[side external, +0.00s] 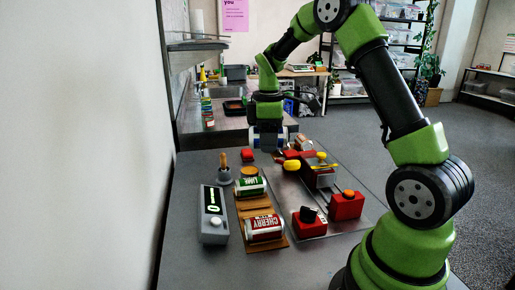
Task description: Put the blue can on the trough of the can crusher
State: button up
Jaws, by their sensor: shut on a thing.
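My gripper (266,139) points down over the far part of the bench. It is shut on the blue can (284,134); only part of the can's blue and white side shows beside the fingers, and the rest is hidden. The can is held above the bench, behind and to the left of the can crusher (319,176). The crusher is a grey metal device with red blocks and yellow knobs on a metal plate. Its trough is not clearly visible from this side.
A green can (251,187) and a red cherry can (263,228) lie on a brown board left of the crusher. A grey control box (213,214) stands further left, with a grey joystick-like piece (224,173) behind it.

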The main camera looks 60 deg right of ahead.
jog(key=s+d+m, duration=1.3)
jog(key=s+m, duration=0.1)
jog(key=m, duration=0.2)
jog(key=shift+d+f, duration=0.1)
jog(key=shift+f, duration=8.65)
jog(key=o, duration=0.8)
